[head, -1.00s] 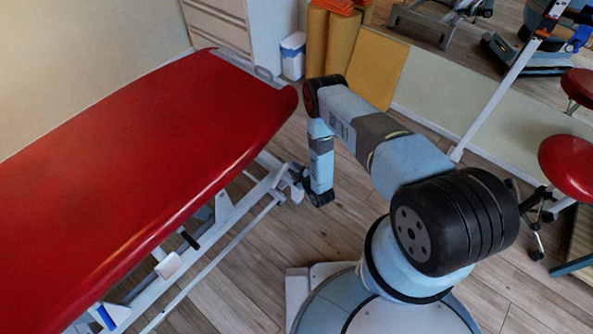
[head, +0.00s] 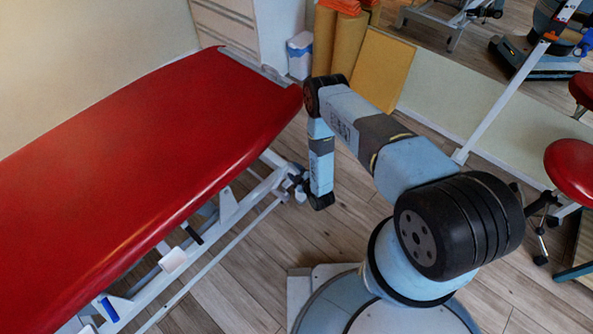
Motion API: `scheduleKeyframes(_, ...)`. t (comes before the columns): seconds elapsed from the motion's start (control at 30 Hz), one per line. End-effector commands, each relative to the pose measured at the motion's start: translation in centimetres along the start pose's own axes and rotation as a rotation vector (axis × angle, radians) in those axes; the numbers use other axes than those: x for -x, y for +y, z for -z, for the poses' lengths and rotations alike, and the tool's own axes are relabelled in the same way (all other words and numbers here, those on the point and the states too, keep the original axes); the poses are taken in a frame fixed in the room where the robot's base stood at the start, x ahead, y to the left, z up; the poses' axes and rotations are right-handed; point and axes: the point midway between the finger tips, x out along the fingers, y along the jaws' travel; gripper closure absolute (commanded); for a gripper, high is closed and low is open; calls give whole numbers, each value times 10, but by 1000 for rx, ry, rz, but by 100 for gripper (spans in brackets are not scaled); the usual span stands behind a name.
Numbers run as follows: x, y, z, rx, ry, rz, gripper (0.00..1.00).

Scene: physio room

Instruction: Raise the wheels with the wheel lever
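The red treatment table (head: 130,150) fills the left of the head view, on a white metal frame (head: 229,207). Under its near long edge I see a white pedal-like plate (head: 172,260), a short black handle (head: 193,233) and a blue-tipped part (head: 109,310). I cannot tell which of these, if any, is the wheel lever. My forearm hangs down by the table's right end, with its dark wrist (head: 320,201) low beside the frame. Small dark and pale parts (head: 297,184) lie left of the wrist, at the frame's end. I cannot make out my gripper's fingers among them.
A white bin (head: 300,57), rolled mats (head: 341,43) and a leaning yellow board (head: 384,70) stand behind the table. A red stool (head: 572,169) is at the right. Wooden floor (head: 245,270) is clear between the table and my base.

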Motion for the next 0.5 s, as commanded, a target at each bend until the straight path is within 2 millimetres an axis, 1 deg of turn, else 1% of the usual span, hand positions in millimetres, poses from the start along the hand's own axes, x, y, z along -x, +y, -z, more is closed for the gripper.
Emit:
scheduleKeyframes(0.33, 2, 3, -1, 2, -1, -6, 48)
scheduleKeyframes(0.43, 10, 4, -1, 2, -1, -6, 48)
scheduleKeyframes(0.5, 19, 3, -1, 2, -2, -5, 48)
